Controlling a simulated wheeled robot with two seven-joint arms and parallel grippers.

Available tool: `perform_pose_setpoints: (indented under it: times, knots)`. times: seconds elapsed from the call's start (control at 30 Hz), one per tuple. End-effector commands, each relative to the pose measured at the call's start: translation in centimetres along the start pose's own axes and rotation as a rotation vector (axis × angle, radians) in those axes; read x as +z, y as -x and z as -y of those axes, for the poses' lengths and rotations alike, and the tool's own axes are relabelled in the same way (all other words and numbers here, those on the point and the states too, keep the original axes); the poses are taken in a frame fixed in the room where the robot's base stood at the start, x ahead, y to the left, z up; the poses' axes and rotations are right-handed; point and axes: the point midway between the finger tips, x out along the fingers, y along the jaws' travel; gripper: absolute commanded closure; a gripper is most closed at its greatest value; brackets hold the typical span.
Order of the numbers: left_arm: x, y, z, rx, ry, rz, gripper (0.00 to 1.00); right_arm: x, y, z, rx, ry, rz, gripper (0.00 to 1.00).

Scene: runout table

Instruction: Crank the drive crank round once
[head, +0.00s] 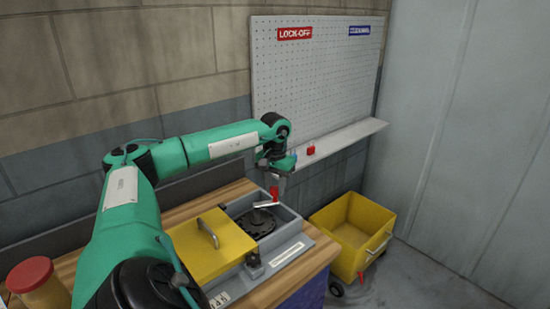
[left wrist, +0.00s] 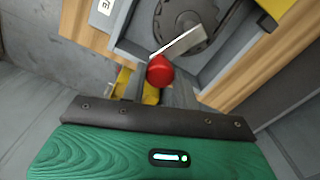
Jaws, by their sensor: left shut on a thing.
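The drive crank has a pale flat arm (head: 266,204) over a dark round disc (head: 256,223) in a grey housing on the bench. Its red handle (head: 274,193) stands up at the arm's outer end, toward the back right. My left gripper (head: 276,182) reaches in from above and is shut on the red handle, hiding its upper part. In the left wrist view the red handle (left wrist: 160,70) shows end-on in front of the gripper, with the pale arm (left wrist: 178,42) running from it to the disc (left wrist: 187,18). My right gripper is in neither view.
A yellow cover with a handle (head: 205,250) sits left of the disc. A dark knob (head: 253,260) is at the housing's front. A red-lidded jar (head: 35,283) stands at left. A shelf (head: 335,141) holds a red padlock (head: 311,150). A yellow cart (head: 350,234) stands right of the bench.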

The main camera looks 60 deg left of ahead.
Motion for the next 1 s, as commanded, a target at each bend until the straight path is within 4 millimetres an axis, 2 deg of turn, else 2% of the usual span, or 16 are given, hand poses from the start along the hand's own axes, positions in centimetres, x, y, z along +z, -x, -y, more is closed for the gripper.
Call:
perform_pose_setpoints:
  times: [0.2,0.23,0.33,0.6,0.73,0.87,1.0]
  knots:
    - [0.0,0.0,0.0,0.001,0.001,0.0,1.0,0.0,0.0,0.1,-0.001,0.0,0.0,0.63]
    - [0.0,0.0,0.0,0.001,0.001,0.0,0.68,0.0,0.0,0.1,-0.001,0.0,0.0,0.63]
    - [0.0,0.0,0.0,0.001,0.001,0.0,0.48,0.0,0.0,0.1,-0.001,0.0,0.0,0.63]
    - [0.0,0.0,0.0,0.0,0.001,0.0,0.48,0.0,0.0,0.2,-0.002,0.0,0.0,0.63]
    - [-0.1,0.7,0.0,0.002,0.002,-0.002,0.48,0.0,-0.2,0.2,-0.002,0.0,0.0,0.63]
    - [-0.1,2.6,0.0,0.002,0.002,-0.004,0.48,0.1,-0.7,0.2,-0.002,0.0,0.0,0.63]
    - [-0.1,6.0,-0.1,0.004,0.001,-0.005,0.48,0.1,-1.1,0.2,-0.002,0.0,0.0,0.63]
